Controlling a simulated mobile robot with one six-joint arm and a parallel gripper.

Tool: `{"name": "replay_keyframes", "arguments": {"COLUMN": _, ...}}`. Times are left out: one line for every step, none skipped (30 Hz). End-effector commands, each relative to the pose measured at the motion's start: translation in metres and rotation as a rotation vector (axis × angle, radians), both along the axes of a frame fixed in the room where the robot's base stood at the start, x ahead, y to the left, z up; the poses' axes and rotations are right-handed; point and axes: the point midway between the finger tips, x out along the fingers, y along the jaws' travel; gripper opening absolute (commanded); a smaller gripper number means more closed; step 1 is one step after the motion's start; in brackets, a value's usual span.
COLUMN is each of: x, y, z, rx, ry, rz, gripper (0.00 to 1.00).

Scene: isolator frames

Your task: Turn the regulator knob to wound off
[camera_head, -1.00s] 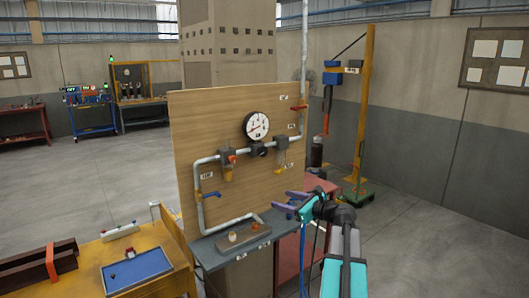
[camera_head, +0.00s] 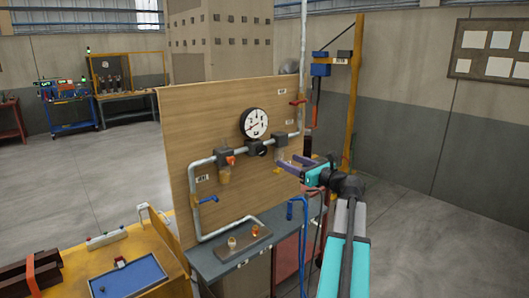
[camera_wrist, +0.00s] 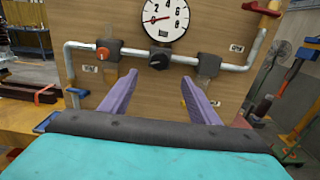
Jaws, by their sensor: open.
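The black regulator knob (camera_head: 257,148) sits on the pipe just below the round white gauge (camera_head: 254,123) on the wooden panel. In the wrist view the black knob (camera_wrist: 160,61) is beyond the fingertips, near the middle between them, with a light mark on its face. My gripper (camera_head: 286,164) is right of the knob and a little lower in the head view. In the wrist view my gripper (camera_wrist: 160,76) has its two purple fingers apart, with nothing between them. The gauge (camera_wrist: 164,19) has a red needle. I cannot read the knob's setting.
A body with an orange knob (camera_wrist: 103,54) is left of the regulator, and another dark fitting (camera_wrist: 208,66) is right. Red (camera_head: 298,101) and blue (camera_head: 209,199) valve handles are on the pipe. A grey shelf (camera_head: 203,256) with a tray juts out below.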

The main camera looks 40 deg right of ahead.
Motion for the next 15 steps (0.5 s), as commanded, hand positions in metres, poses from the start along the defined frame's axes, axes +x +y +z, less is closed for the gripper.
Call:
{"name": "replay_keyframes", "arguments": {"x": 0.0, "y": 0.0, "z": 0.0, "rx": 0.0, "ry": 0.0, "rz": 0.0, "gripper": 0.56}}
{"name": "replay_keyframes", "arguments": {"x": 0.0, "y": 0.0, "z": 0.0, "rx": 0.0, "ry": 0.0, "rz": 0.0, "gripper": 0.56}}
{"name": "replay_keyframes", "arguments": {"x": 0.0, "y": 0.0, "z": 0.0, "rx": 0.0, "ry": 0.0, "rz": 0.0, "gripper": 0.56}}
{"name": "replay_keyframes", "arguments": {"x": 0.0, "y": 0.0, "z": 0.0, "rx": 0.0, "ry": 0.0, "rz": 0.0, "gripper": 0.56}}
{"name": "replay_keyframes", "arguments": {"x": 0.0, "y": 0.0, "z": 0.0, "rx": 0.0, "ry": 0.0, "rz": 0.0, "gripper": 0.56}}
{"name": "replay_keyframes", "arguments": {"x": 0.0, "y": 0.0, "z": 0.0, "rx": -0.001, "ry": 0.0, "rz": 0.0, "gripper": 0.56}}
{"name": "replay_keyframes", "arguments": {"x": 0.001, "y": 0.0, "z": 0.0, "rx": 0.0, "ry": 0.0, "rz": 0.0, "gripper": 0.56}}
{"name": "replay_keyframes", "arguments": {"x": 0.001, "y": 0.0, "z": 0.0, "rx": 0.0, "ry": 0.0, "rz": 0.0, "gripper": 0.56}}
{"name": "replay_keyframes", "arguments": {"x": 0.003, "y": 0.0, "z": 0.0, "rx": 0.0, "ry": 0.0, "rz": 0.001, "gripper": 0.56}}
{"name": "replay_keyframes", "arguments": {"x": 0.004, "y": 0.0, "z": 0.0, "rx": 0.0, "ry": 0.0, "rz": 0.001, "gripper": 0.56}}
{"name": "replay_keyframes", "arguments": {"x": 0.005, "y": 0.0, "z": 0.001, "rx": 0.0, "ry": 0.0, "rz": 0.001, "gripper": 0.56}}
{"name": "replay_keyframes", "arguments": {"x": 0.008, "y": 0.0, "z": 0.001, "rx": 0.0, "ry": 0.001, "rz": 0.001, "gripper": 0.56}}
{"name": "replay_keyframes", "arguments": {"x": 0.01, "y": 0.0, "z": 0.001, "rx": 0.0, "ry": 0.001, "rz": 0.001, "gripper": 0.56}}
{"name": "replay_keyframes", "arguments": {"x": 0.013, "y": 0.0, "z": 0.001, "rx": 0.0, "ry": 0.001, "rz": 0.002, "gripper": 0.56}}
{"name": "replay_keyframes", "arguments": {"x": 0.017, "y": 0.0, "z": 0.001, "rx": 0.0, "ry": 0.0, "rz": 0.002, "gripper": 0.56}}
